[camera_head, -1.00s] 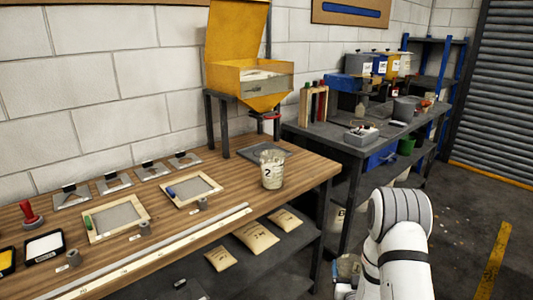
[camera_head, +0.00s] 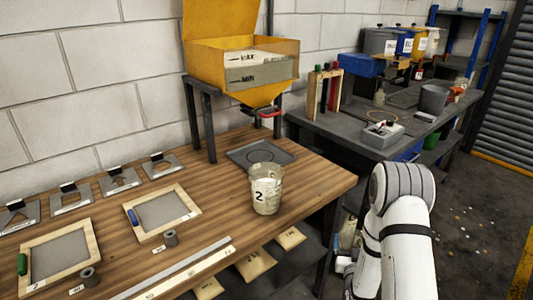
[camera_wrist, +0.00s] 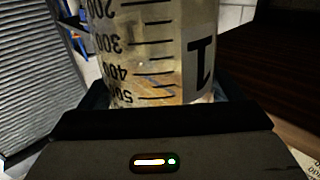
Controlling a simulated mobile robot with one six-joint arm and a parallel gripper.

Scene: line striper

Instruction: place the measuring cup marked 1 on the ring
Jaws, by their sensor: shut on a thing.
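The measuring cup marked 1 (camera_wrist: 155,55) is clear, with black graduations and a white label. It fills the middle of the wrist view, and its printing appears upside down there. My gripper (camera_wrist: 160,100) is shut on it; the fingertips are mostly hidden. Neither my gripper nor this cup shows in the head view. A dark grey plate (camera_head: 240,156) with a thin circle drawn on it lies on the wooden bench below the yellow hopper. A yellowish ring (camera_head: 386,116) also lies on the dark bench behind. I cannot tell which ring is meant.
A similar cup marked 2 (camera_head: 267,190) stands on the wooden bench (camera_head: 310,180), just in front of the grey plate. The yellow hopper (camera_head: 240,85) stands over the plate on dark legs. Framed screens (camera_head: 160,212) lie left. A grey device (camera_head: 382,136) sits on the dark bench.

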